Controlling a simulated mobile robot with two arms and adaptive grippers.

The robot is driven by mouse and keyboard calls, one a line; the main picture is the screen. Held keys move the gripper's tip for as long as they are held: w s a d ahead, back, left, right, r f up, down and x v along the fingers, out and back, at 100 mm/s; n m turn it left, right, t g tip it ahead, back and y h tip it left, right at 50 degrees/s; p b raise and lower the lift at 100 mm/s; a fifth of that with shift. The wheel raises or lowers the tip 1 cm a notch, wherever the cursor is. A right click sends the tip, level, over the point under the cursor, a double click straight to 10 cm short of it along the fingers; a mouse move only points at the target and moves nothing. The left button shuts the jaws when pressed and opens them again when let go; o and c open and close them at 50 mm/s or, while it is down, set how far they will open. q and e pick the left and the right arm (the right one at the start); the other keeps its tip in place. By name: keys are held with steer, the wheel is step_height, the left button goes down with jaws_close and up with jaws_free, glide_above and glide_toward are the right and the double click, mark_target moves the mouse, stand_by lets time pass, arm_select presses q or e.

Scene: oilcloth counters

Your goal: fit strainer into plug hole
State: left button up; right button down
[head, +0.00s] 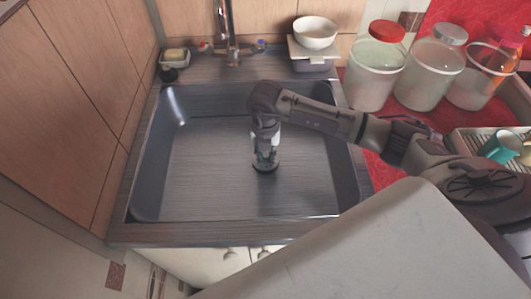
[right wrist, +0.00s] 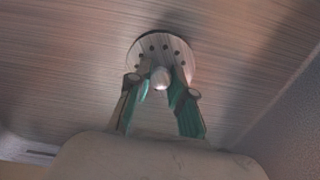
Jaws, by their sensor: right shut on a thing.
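The strainer (right wrist: 148,50) is a round, pale metal disc with a ring of dark holes and a small knob in its middle. In the right wrist view, the fingers of my right gripper (right wrist: 160,84) close around the knob from both sides. In the head view, my right gripper (head: 266,158) points down inside the grey sink (head: 205,165), with the strainer (head: 265,168) at its tips at or close to the sink floor. The plug hole is not visible, and I cannot tell whether the strainer sits in it. My left gripper is not in view.
The tap (head: 232,45) stands behind the basin. A white bowl (head: 316,32) and a soap dish (head: 175,57) are at the back. The basin is otherwise empty.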

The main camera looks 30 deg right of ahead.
steer(key=shift+f+b, duration=0.45)
steer(key=shift+f, duration=0.15)
stand_by(0.9)
steer(key=c, duration=1)
jaws_free()
steer(key=shift+o, duration=0.2)
steer(key=shift+r, duration=0.1)
steer(key=shift+r+p, duration=3.1)
steer(key=shift+r, duration=0.8)
steer(key=shift+r, duration=0.1)
